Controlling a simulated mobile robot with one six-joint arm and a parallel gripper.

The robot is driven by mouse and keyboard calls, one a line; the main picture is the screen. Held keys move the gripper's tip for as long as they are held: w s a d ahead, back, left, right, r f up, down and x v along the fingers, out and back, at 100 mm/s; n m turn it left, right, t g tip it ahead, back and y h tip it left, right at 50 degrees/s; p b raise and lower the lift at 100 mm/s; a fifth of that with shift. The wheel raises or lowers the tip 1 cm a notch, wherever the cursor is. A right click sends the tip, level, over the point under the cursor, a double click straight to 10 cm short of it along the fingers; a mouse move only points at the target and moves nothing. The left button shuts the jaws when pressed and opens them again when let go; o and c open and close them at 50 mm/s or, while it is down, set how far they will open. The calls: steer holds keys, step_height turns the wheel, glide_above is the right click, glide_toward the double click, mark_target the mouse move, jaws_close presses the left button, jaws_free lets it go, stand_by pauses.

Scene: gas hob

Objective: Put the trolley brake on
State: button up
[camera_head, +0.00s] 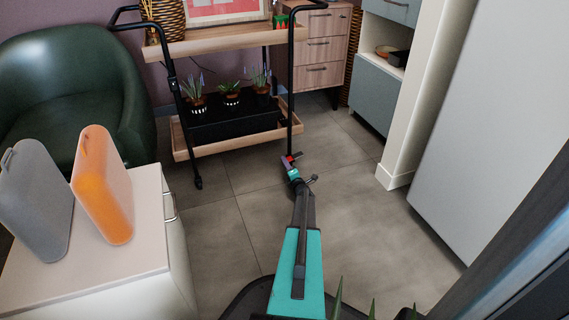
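The trolley (225,43) stands at the top centre, with a black tube frame, two wooden shelves and casters. Its front left caster (198,182) shows clear on the floor. A small red part (289,158), which looks like the brake lever, is at the foot of the front right leg. My teal and black arm reaches forward from the bottom centre. My gripper (293,170) is low, at or just in front of the red part. It hides most of the right caster. I cannot tell whether they touch, or whether the fingers are open or shut.
A white cabinet (120,275) with a grey case (38,200) and an orange case (103,185) is at left, before a green armchair (65,85). A white wall panel (495,130) bounds the right. Tiled floor (360,220) is free between.

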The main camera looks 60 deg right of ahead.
steer(key=p+v, duration=0.4)
steer(key=v, duration=0.7)
steer(key=shift+s+r, duration=0.15)
steer(key=shift+s, duration=0.05)
steer(key=shift+s+a+p, duration=0.35)
steer(key=shift+s, duration=0.1)
